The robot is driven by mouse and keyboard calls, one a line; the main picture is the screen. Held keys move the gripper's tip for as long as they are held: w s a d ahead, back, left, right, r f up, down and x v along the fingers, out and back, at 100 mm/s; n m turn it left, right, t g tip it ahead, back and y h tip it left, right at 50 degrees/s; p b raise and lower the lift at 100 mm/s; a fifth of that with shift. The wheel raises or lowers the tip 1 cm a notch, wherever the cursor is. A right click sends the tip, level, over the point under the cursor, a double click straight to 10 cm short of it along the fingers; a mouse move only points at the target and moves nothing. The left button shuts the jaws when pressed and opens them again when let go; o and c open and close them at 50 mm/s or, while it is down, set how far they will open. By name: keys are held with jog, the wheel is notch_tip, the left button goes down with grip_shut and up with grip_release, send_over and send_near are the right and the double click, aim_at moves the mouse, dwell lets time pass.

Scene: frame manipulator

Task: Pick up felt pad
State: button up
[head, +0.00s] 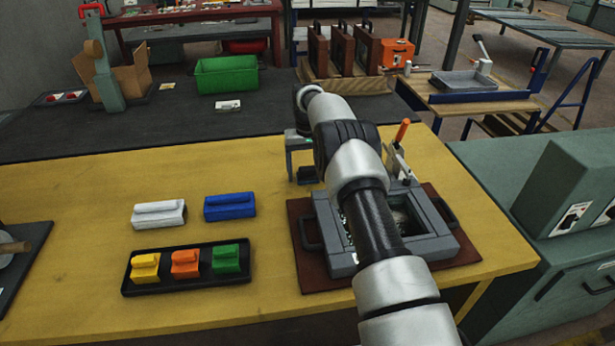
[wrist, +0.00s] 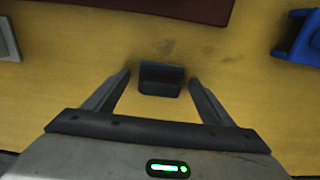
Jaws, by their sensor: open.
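A small dark block with a raised ridge, which I take to be the felt pad (wrist: 161,79), lies on the yellow tabletop in the wrist view. In the head view it shows as a dark shape (head: 307,175) at my gripper, partly hidden. My gripper (wrist: 160,76) is open, with one finger on each side of the pad and a visible gap on both sides. In the head view my gripper (head: 305,170) points down at the table, just behind the grey frame. I cannot tell the exact height of the fingertips.
A grey frame (head: 340,258) with handles sits on a brown board (head: 305,272), partly behind my arm. A blue block (head: 230,206) and a white block (head: 158,214) lie to the left. A black tray (head: 190,286) holds yellow, orange and green blocks.

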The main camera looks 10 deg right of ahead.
aim_at(308, 167)
jog(key=c, duration=1.2)
notch_tip(308, 167, up, 10)
jog(key=shift+r+p, duration=0.1)
jog(key=shift+p, duration=0.6)
